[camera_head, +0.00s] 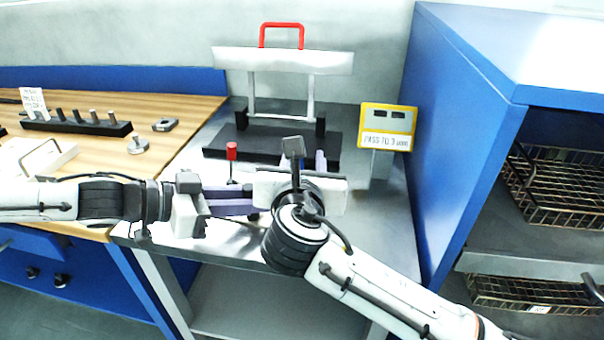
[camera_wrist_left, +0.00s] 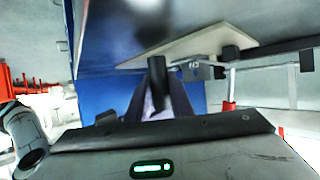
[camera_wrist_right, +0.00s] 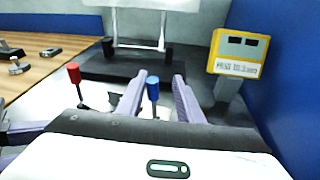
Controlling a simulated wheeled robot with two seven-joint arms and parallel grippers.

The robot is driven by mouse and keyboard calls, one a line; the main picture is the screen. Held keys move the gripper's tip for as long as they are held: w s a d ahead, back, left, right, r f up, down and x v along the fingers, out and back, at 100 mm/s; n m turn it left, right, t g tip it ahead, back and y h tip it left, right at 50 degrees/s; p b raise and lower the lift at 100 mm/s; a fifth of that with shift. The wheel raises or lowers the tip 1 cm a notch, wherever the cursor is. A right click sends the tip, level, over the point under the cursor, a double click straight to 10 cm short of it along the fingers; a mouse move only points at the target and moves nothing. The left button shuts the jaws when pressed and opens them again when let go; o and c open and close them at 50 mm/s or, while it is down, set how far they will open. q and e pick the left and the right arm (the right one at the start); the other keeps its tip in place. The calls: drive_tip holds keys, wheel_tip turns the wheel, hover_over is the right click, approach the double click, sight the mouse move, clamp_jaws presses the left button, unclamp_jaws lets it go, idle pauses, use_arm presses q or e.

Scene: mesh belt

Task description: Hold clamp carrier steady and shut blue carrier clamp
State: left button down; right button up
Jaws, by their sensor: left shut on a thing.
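The blue clamp's lever (camera_wrist_right: 153,90) stands upright in the right wrist view, and my right gripper (camera_wrist_right: 158,78) is open with one purple finger on each side of it. I cannot tell whether either finger touches it. The red-knobbed lever (camera_head: 232,152) stands to the left, also upright in the right wrist view (camera_wrist_right: 74,75). My left gripper (camera_head: 250,204) reaches in from the left, low in front of the levers. In the left wrist view its purple fingers are shut on a dark upright part (camera_wrist_left: 158,80), seemingly of the clamp carrier. My right wrist hides most of the carrier in the head view.
A black base (camera_head: 225,143) with a white frame and red handle (camera_head: 282,28) stands behind. A yellow sign (camera_head: 388,127) stands right, near a blue cabinet (camera_head: 450,110) with wire baskets. A wooden bench (camera_head: 190,103) with a peg rack (camera_head: 75,125) lies left.

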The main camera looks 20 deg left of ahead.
drive_tip(key=v, duration=0.8)
drive_tip(key=shift+s, duration=0.3)
drive_tip(key=shift+d, duration=0.15)
use_arm(q)
drive_tip(key=c, duration=1.5)
unclamp_jaws()
drive_tip(key=shift+s+a+r, duration=0.1)
drive_tip(key=shift+s+r, duration=0.05)
drive_tip(key=shift+r, duration=0.05)
